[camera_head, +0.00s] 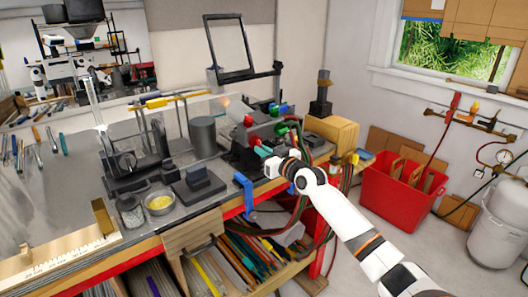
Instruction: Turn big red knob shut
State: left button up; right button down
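A red knob (248,120) stands on the dark burner fixture near the back right of the workbench. A second, red spot (255,141) shows just below it, close to my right gripper. I cannot tell from their size which is the big knob. My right gripper (262,154) reaches in from the lower right, at the front of the fixture, just below the red parts. Its fingers are small and partly lost against the dark fixture, so I cannot see whether they are open or touch a knob. My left gripper is not in view.
Green knobs and hoses (284,128) crowd the fixture's right side. A grey cylinder (203,137) and a bowl of yellow bits (160,203) stand to the left. A blue clamp (244,190) hangs at the bench's front edge. A red bin (397,203) stands on the floor.

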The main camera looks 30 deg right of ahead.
dwell(0.3)
jog(key=m+y+b, duration=0.1)
jog(key=m+b, duration=0.1)
jog(key=m, duration=0.4)
jog(key=m+t+y+b, duration=0.1)
jog(key=m+b, duration=0.2)
jog(key=m, duration=0.2)
jog(key=m+y+b, duration=0.1)
jog(key=m+b, duration=0.1)
jog(key=m, duration=0.4)
jog(key=shift+s+a+r+m+t+b, duration=0.1)
jog(key=shift+a+r+m+t+b, duration=0.2)
jog(key=shift+b, duration=0.1)
dwell(0.6)
jog(key=c, duration=1.4)
grip_release()
jog(key=shift+c, duration=0.2)
jog(key=shift+s, duration=0.1)
